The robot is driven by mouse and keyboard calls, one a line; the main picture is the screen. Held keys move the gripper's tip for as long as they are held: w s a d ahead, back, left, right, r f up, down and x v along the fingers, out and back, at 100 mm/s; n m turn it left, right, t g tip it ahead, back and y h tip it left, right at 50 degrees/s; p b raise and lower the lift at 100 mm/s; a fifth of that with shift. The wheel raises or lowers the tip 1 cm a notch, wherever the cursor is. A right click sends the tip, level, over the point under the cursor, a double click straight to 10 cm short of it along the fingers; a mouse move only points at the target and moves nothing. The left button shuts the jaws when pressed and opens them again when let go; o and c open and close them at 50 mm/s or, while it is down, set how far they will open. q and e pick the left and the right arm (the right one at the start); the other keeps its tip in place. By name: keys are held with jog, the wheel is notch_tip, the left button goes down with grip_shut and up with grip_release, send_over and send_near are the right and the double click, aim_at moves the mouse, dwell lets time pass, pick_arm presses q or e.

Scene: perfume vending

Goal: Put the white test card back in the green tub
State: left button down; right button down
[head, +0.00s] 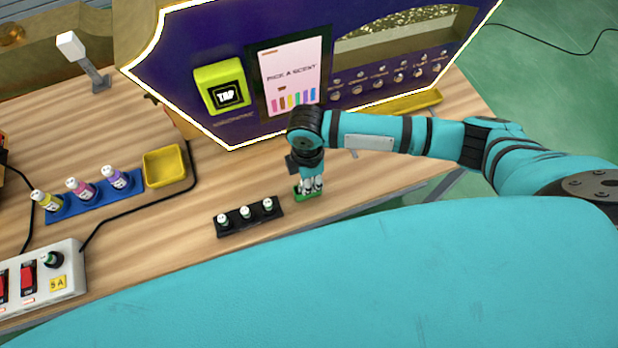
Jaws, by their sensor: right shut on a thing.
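My right gripper (310,187) points down at the front of the table, below the pick-a-scent screen. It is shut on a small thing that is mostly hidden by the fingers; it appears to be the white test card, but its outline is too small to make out. The green tub (298,194) is small and sits right under the fingertips, partly covered by them. I cannot tell whether the card is inside the tub or just above it. My left gripper is not in view.
A black rack (232,224) with small white-capped vials stands just left of the tub. Further left are a blue rack (97,204) of bottles, a yellow tray (164,166) and a switch box (65,259). The purple vending machine (190,60) rises behind my right arm.

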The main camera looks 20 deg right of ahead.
jog(key=c, duration=0.6)
grip_release()
jog(key=shift+r, duration=0.1)
dwell(0.7)
jog(key=shift+r+p, duration=0.9)
jog(key=shift+p, duration=0.35)
jog(key=shift+r, duration=0.1)
jog(key=shift+r+p, duration=3.95)
jog(key=shift+p, duration=0.45)
jog(key=shift+f, duration=0.1)
